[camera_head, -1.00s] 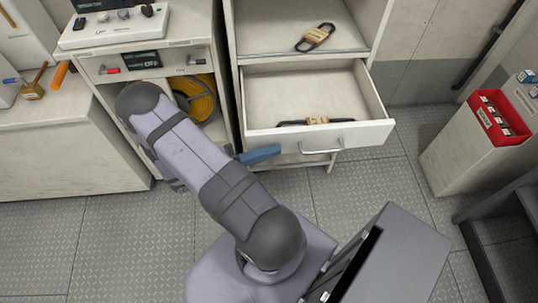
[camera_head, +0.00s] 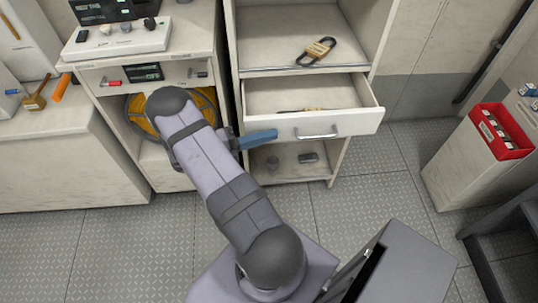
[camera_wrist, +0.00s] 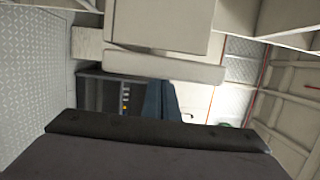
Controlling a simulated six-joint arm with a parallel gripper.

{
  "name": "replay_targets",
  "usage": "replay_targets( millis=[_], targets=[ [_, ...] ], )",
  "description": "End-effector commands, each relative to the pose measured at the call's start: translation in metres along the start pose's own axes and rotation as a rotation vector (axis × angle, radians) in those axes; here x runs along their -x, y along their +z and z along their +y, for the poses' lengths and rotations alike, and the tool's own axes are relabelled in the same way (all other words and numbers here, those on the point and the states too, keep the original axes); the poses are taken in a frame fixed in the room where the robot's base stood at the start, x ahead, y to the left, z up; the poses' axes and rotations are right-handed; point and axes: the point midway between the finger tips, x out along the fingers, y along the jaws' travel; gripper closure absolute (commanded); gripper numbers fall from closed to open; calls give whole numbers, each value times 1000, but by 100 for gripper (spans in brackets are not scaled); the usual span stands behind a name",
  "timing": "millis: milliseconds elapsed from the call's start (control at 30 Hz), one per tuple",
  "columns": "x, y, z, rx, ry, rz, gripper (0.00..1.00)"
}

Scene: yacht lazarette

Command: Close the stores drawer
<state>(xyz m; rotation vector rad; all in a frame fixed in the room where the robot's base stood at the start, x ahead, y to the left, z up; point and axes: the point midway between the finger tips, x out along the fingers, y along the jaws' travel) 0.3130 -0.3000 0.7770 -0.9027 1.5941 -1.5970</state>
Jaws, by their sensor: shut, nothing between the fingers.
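The stores drawer (camera_head: 350,125) is partly open below an open shelf in the cream cabinet, with a metal bar handle (camera_head: 316,133) on its white front. A dark-strapped tan item (camera_head: 314,109) lies inside, mostly hidden by the drawer front. My gripper (camera_head: 260,138) has blue fingers, shut and empty, at the left end of the drawer front. Whether they touch it is unclear. In the wrist view the shut blue fingers (camera_wrist: 161,101) reach toward a pale panel edge, which I cannot identify for certain.
A similar tan item with dark loops (camera_head: 318,50) lies on the shelf above. Small dark objects (camera_head: 308,158) sit on the lower shelf. A yellow coil (camera_head: 140,120) is in the left cabinet behind my arm. A red bin (camera_head: 502,132) stands right. The floor before the drawer is clear.

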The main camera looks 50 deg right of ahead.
Motion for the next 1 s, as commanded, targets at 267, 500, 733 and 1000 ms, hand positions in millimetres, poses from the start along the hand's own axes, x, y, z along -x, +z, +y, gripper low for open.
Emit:
replay_targets(
  millis=[267, 500, 733, 1000],
  targets=[
    [-19, 75, 7, -6, 0, 2, 100],
    [-31, 122, 7, -4, 0, 1, 100],
    [-38, 153, 6, -2, 1, 0, 100],
    [-42, 170, 2, 1, 1, -2, 100]
  ],
)
